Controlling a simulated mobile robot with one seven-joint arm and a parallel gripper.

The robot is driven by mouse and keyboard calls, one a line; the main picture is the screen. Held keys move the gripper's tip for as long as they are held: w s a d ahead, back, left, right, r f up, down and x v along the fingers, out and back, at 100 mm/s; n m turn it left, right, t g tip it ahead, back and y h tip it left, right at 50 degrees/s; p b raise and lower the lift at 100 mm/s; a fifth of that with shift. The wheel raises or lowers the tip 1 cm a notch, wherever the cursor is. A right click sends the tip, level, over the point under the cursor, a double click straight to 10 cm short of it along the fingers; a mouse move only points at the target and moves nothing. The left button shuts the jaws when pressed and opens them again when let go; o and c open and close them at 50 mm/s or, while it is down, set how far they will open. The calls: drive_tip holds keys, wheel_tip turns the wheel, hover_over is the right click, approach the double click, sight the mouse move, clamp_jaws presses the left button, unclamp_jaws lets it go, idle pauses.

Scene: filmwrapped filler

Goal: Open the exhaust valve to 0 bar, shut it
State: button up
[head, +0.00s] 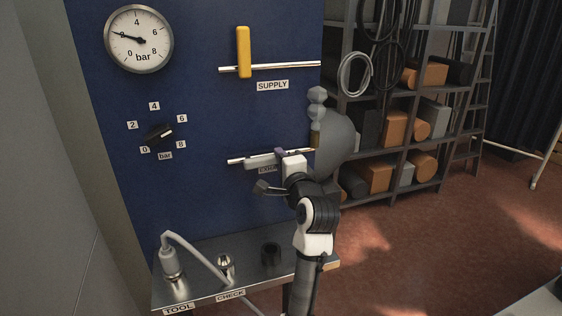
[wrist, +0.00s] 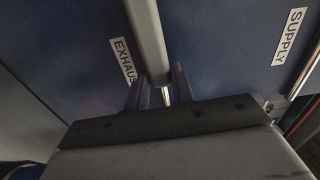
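The exhaust valve's grey lever (head: 260,161) lies roughly along the lower pipe on the blue panel. Its label is partly hidden behind my arm in the head view; the EXHAUST label (wrist: 123,60) shows in the wrist view, its end covered by a finger. My gripper (head: 281,153) is at the lever. In the wrist view my gripper (wrist: 160,90) has its fingers on either side of a grey bar (wrist: 148,35), very close to it; whether they press on it is unclear. The round gauge (head: 139,39) reads about 2 bar.
The yellow supply lever (head: 243,52) stands upright across the upper pipe. A black regulator knob (head: 158,136) is left of my gripper. Below, a metal shelf (head: 200,288) holds a hose tool (head: 170,262) and small fittings. Storage racks (head: 395,110) stand on the right.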

drive_tip(key=o, duration=0.4)
drive_tip(key=b+v, duration=0.4)
drive_tip(key=v, duration=1)
